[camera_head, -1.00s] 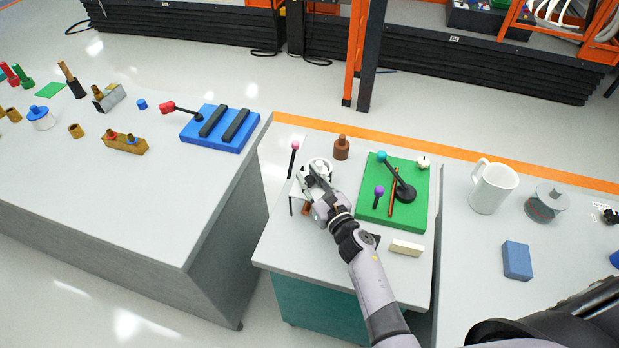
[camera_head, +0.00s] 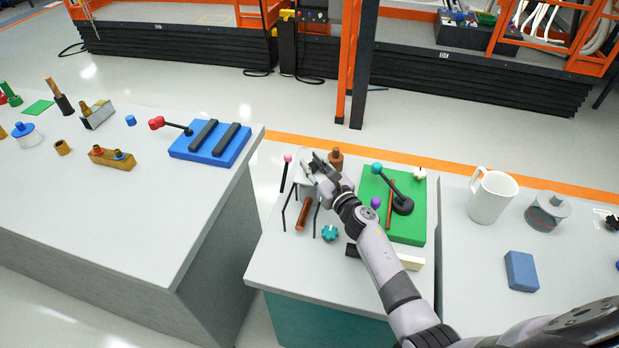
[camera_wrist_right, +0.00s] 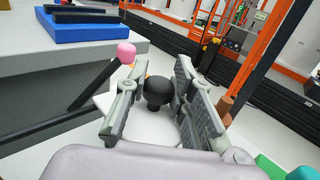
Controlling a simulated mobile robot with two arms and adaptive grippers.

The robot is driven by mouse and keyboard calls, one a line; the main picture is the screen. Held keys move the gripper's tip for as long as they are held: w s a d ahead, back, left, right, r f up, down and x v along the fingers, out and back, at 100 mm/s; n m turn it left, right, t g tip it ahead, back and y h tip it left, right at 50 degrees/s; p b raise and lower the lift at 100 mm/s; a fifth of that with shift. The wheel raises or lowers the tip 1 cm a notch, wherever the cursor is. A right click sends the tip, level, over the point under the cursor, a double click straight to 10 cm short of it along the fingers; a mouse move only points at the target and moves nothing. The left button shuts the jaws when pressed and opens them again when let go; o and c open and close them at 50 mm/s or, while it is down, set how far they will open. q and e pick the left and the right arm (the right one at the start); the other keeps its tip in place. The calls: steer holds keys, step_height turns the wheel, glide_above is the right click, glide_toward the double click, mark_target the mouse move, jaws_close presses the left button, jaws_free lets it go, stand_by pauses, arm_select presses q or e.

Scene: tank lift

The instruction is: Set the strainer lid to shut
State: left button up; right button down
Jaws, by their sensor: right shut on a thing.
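My right gripper (camera_head: 312,163) is at the far left part of the small middle table. In the right wrist view, its two fingers (camera_wrist_right: 158,100) stand on either side of a black round knob (camera_wrist_right: 157,92) and are closed on it. The knob sits over a white flat surface (camera_wrist_right: 108,103), which looks like the strainer lid. In the head view, a white piece (camera_head: 299,170) shows beside the gripper, above thin dark bars and a brown cylinder (camera_head: 303,214). The gripper hides much of the lid, and its exact angle cannot be told. My left gripper is not in view.
A pink-tipped black rod (camera_head: 286,172) stands close left of the gripper. A brown bottle-shaped piece (camera_head: 336,158) is just behind. A green board (camera_head: 408,232) with levers lies right.

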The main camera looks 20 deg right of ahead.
steer(key=c, duration=1.3)
jaws_free()
steer(key=shift+c, duration=0.2)
steer(key=s+d, duration=0.2)
steer(key=s, duration=1)
steer(key=shift+w+d, duration=0.1)
